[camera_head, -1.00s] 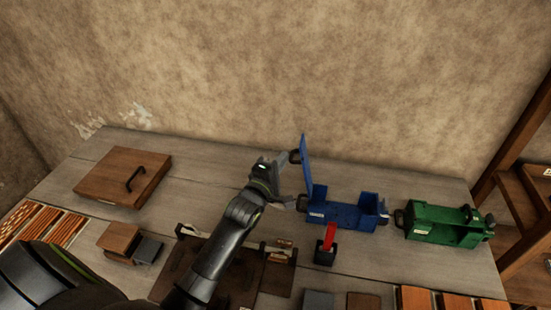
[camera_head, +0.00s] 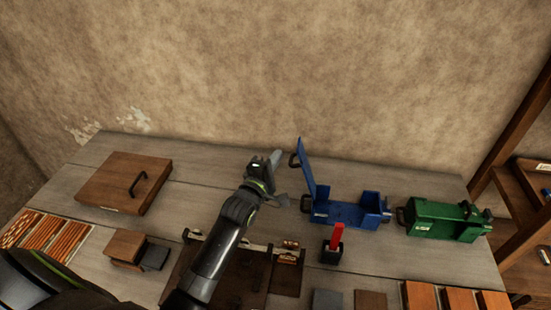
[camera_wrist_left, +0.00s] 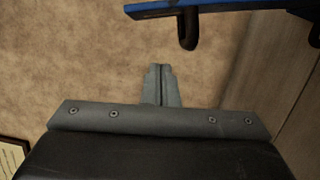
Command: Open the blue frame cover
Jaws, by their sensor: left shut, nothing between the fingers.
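The blue frame (camera_head: 345,213) sits on the table right of centre. Its blue cover (camera_head: 306,167) stands raised, nearly upright and tilted slightly left, with a dark handle (camera_head: 294,160) on its left face. In the left wrist view the cover (camera_wrist_left: 200,8) crosses the top edge, and its dark handle (camera_wrist_left: 188,30) hangs below it. My left gripper (camera_head: 277,158) is left of the cover, apart from the handle. Its fingers (camera_wrist_left: 160,85) are shut together and empty. My right gripper is not in view.
A green frame (camera_head: 440,219) stands to the right of the blue one. A red-handled block (camera_head: 334,244) is in front. A wooden lid with a handle (camera_head: 125,184) lies at the left. Wooden blocks (camera_head: 127,246) lie near the front left. The wall (camera_head: 300,70) rises behind the table.

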